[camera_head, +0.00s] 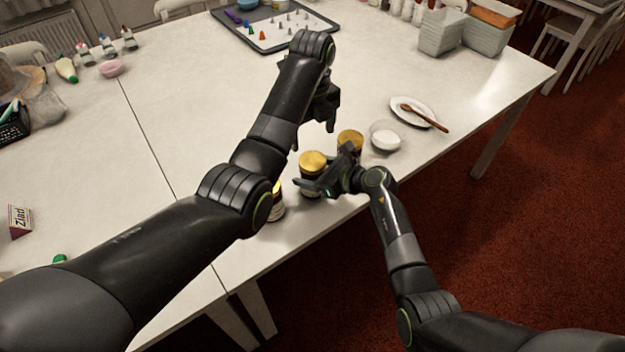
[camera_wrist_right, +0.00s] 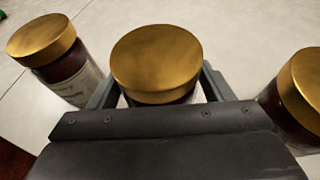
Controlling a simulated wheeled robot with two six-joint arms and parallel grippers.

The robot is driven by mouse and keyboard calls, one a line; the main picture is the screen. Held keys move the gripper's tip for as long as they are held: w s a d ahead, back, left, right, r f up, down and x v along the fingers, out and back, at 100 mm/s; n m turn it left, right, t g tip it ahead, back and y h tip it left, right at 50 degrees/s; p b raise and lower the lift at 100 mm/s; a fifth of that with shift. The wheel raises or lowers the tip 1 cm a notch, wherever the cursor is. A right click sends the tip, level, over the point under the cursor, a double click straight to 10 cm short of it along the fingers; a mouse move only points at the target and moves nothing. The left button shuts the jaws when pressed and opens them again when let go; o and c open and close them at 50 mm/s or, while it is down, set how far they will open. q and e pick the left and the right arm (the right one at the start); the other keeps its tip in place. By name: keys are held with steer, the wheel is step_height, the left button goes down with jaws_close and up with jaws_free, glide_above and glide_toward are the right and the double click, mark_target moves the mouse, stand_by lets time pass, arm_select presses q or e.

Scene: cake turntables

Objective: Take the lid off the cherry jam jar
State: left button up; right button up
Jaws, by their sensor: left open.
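Three jars with gold lids and dark contents stand in a row near the table's front edge; I cannot read which label says cherry. The middle jar (camera_head: 313,162) is between the fingers of my right gripper (camera_head: 328,178), which appear closed on its body below the lid. In the right wrist view the middle jar's lid (camera_wrist_right: 157,58) is on and uncovered. The left jar (camera_head: 275,208) is partly hidden by my left arm; the right jar (camera_head: 351,138) is partly behind my right gripper. My left gripper (camera_head: 314,136) is open and empty, fingers down, above and behind the jars.
A white bowl (camera_head: 385,138) stands right of the jars, with a plate (camera_head: 402,103) and wooden spoon (camera_head: 425,117) beyond. A tray (camera_head: 262,45) with small nozzles lies at the back. Grey containers (camera_head: 441,34) stand at the back right.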

mark_target(313, 160)
steer(key=c, duration=1.4)
arm_select(q)
steer(key=shift+n, duration=0.4)
arm_select(e)
jaws_close()
arm_select(q)
steer(key=n, duration=0.3)
steer(key=shift+f+n, duration=0.4)
steer(key=shift+f, duration=0.2)
step_height(313, 160, down, 7)
steer(key=shift+r, duration=0.1)
